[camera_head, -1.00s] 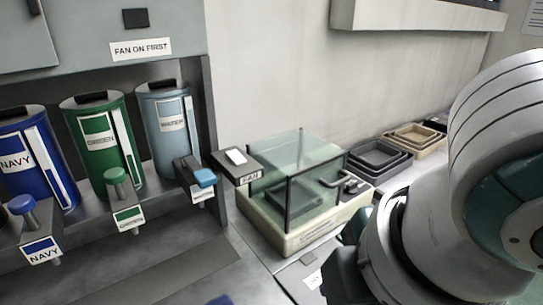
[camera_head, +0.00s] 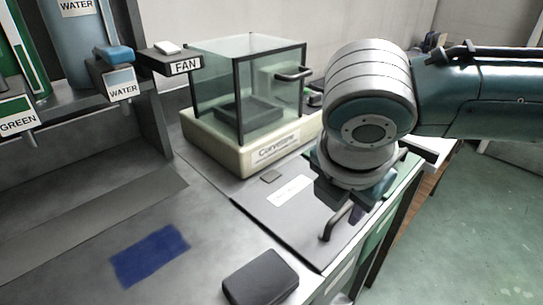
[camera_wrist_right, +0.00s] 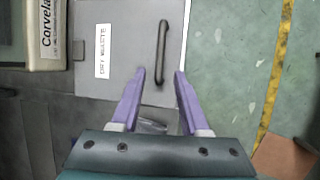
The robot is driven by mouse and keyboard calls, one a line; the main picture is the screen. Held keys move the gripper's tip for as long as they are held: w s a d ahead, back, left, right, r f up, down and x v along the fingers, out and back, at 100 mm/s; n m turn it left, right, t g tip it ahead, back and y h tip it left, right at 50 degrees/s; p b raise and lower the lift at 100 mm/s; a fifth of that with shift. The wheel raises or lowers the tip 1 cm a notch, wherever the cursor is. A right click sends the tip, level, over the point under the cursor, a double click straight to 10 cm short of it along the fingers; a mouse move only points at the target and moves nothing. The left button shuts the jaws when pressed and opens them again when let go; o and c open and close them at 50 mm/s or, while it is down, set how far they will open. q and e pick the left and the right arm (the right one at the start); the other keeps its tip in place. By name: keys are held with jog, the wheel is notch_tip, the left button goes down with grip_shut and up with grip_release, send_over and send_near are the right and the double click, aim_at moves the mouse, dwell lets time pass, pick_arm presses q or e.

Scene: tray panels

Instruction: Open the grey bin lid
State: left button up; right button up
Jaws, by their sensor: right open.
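The grey bin lid (camera_head: 285,222) is a flat panel set in the counter to the right of centre, with a white label and a dark bar handle (camera_head: 336,224) near its right edge. It looks shut, flush with the counter. In the right wrist view the lid (camera_wrist_right: 121,62) reads "DRY WASTE", and its handle (camera_wrist_right: 162,48) runs up the picture. My right gripper (camera_wrist_right: 160,74) is open, with purple fingers on either side of the handle's near end in that view. Contact is not visible. In the head view the right gripper (camera_head: 352,204) points down above the lid, its fingers partly hidden. My left gripper is not in view.
A glass-walled balance (camera_head: 247,152) on a cream base stands behind the lid. A dark grey block (camera_head: 261,279) lies on the counter at the front. A blue patch (camera_head: 149,255) marks the counter at left. Open floor (camera_head: 460,230) lies to the right.

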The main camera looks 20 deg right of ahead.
jog(key=shift+x, duration=1.35)
grip_shut()
dwell(0.4)
